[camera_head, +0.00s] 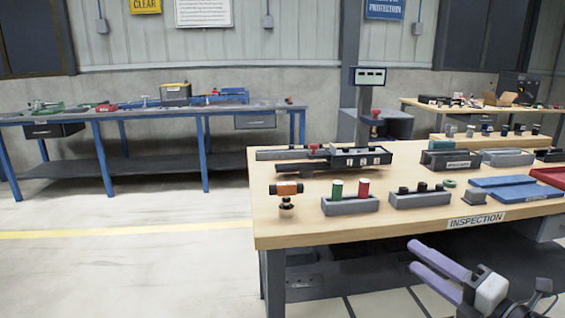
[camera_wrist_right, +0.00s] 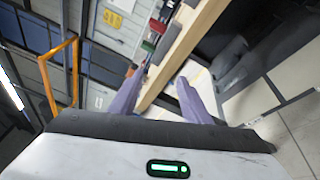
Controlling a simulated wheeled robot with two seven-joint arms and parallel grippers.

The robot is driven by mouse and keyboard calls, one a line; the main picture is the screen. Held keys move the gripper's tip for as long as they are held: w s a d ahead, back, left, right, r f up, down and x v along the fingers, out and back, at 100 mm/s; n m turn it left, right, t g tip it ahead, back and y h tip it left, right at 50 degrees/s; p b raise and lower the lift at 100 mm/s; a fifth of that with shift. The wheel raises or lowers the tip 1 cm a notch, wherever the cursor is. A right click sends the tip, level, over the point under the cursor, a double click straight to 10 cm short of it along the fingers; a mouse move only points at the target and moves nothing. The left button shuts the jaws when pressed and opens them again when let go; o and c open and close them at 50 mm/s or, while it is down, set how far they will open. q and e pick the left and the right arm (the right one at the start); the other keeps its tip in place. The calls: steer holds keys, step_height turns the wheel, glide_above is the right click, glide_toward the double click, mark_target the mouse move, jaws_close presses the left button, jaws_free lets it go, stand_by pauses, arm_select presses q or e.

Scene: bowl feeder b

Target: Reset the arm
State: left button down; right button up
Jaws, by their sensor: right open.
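My right gripper (camera_head: 423,272) is at the lower right of the head view, in front of the near edge of the inspection table (camera_head: 290,234). Its two purple fingers are apart with nothing between them. In the right wrist view the fingers of the right gripper (camera_wrist_right: 158,92) are also spread and empty, with the table edge seen beyond them. My left gripper does not show in either view.
The table holds an orange and black part (camera_head: 286,189), a grey holder (camera_head: 350,206) with green and red cylinders, another grey holder (camera_head: 420,200) and blue trays (camera_head: 515,190). A blue-legged workbench (camera_head: 150,113) stands behind. The floor at left is clear.

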steer(key=s+a+f+m+g+h+p, duration=0.1)
steer(key=s+a+f+m, duration=0.15)
steer(key=f+m, duration=0.3)
steer(key=s+a+f+m+h, duration=0.2)
steer(key=s+f+m, duration=0.15)
steer(key=f, duration=0.35)
steer(key=s+a+f+m+g+h+p, duration=0.1)
steer(key=s+a+f+m+g, duration=0.2)
steer(key=s+f+m, duration=0.5)
steer(key=s+a+f+m+g+h+p, duration=0.1)
steer(key=s+a+f+m+g, duration=0.2)
steer(key=s+f+m, duration=0.5)
steer(key=s+a+f, duration=0.1)
steer(key=s, duration=0.5)
steer(key=shift+a+f, duration=0.25)
steer(key=shift+a, duration=0.1)
